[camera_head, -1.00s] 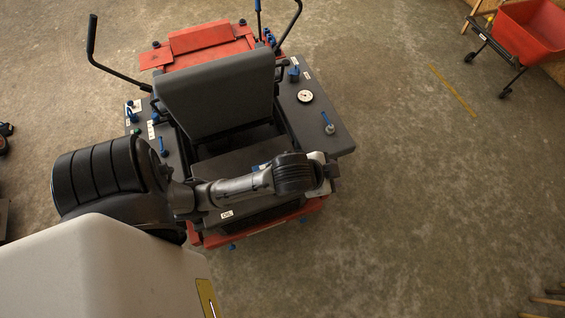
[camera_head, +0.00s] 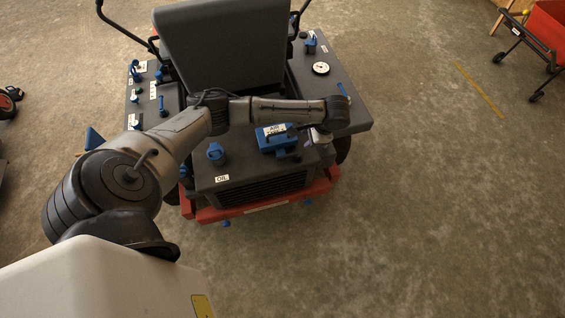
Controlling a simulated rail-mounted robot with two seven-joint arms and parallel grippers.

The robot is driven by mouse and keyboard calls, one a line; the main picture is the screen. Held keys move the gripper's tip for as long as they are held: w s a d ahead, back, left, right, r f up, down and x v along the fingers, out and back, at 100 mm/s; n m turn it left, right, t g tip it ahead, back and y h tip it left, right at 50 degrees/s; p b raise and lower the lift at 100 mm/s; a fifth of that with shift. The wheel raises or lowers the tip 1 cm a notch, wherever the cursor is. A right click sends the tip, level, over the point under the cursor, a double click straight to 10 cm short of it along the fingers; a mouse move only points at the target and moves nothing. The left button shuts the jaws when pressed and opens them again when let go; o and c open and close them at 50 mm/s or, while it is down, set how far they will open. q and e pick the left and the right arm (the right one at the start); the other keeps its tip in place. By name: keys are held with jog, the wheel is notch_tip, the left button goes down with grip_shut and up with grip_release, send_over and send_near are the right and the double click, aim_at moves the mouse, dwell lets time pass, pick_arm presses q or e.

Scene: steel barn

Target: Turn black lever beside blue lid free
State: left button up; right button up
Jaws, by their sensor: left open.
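The blue lid (camera_head: 274,138), with a white label reading AIR, sits on the dark front deck of a red and grey ride-on mower (camera_head: 262,188). Small dark parts show at the lid's front right edge, but I cannot clearly pick out the black lever among them. My left arm reaches across behind the lid. My left gripper (camera_head: 319,137) points down just right of the lid, apart from it as far as I can see. It is open, and its fingertips are small and partly hidden by the wrist. My right gripper is not in view.
A blue round cap (camera_head: 215,151) stands left of the lid by an OIL label. The grey seat (camera_head: 222,47) rises behind my arm. A gauge (camera_head: 321,68) and blue-handled parts sit on the side decks. A red cart (camera_head: 546,27) stands far right; the floor between is clear.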

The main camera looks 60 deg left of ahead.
aim_at(285, 156)
pick_arm(q)
jog(key=shift+n+g, duration=0.6)
jog(key=b+x, duration=0.1)
jog(key=x, duration=0.3)
jog(key=s+b+x, duration=0.1)
jog(key=x, duration=0.4)
jog(key=b+x, duration=0.1)
jog(key=x, duration=0.4)
jog(key=shift+s+d+r, duration=0.25)
jog(key=shift+s+d, duration=0.05)
jog(key=c, duration=0.3)
grip_shut()
